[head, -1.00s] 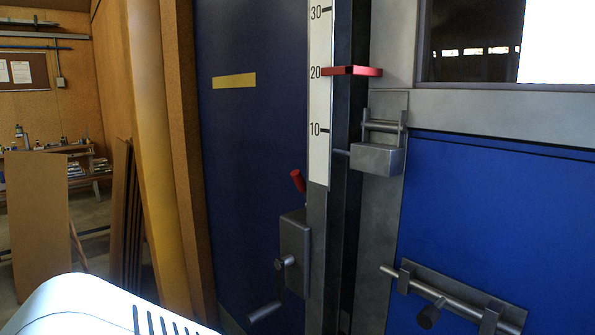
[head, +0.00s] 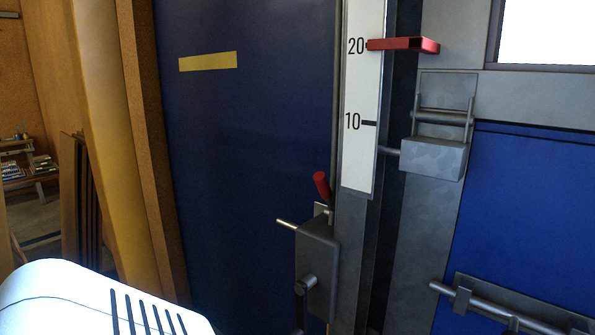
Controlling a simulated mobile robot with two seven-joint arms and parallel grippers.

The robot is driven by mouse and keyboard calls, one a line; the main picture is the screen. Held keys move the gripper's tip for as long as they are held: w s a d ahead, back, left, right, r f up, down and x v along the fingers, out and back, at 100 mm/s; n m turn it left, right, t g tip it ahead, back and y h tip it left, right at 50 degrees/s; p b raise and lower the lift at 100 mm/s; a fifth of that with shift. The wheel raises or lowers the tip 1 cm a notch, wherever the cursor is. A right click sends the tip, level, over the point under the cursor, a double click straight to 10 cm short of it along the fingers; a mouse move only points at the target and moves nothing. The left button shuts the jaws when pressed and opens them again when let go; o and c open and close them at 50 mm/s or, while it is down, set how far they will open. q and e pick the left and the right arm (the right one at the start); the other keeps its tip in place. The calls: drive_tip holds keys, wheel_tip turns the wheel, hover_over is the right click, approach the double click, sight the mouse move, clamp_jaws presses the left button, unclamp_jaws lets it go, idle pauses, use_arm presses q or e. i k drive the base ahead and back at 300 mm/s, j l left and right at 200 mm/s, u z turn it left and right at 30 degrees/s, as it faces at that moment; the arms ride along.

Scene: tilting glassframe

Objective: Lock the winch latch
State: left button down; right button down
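The winch is a grey metal box (head: 317,262) mounted low on the frame post, right of the dark blue panel. A lever with a red grip (head: 321,185) sticks up from its top and leans slightly left; it looks like the latch. Whether it is locked cannot be told. A crank (head: 305,287) sits on the box's front, its arm pointing down and its lower end cut off by the picture edge. A light metal pin (head: 287,224) juts left from the box. Neither of my grippers is in view.
A white scale (head: 363,85) with a red pointer (head: 404,45) rises above the winch. A grey latch block (head: 434,157) and a sliding bolt (head: 490,308) are to the right. A yellow post (head: 118,140) stands at left. My white body part fills the lower left corner.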

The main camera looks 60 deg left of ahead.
sight(320, 178)
drive_tip(key=k+j, duration=0.1)
drive_tip(key=j, duration=0.4)
drive_tip(key=k+j, duration=0.1)
drive_tip(key=j, duration=0.9)
drive_tip(key=k+z, duration=0.05)
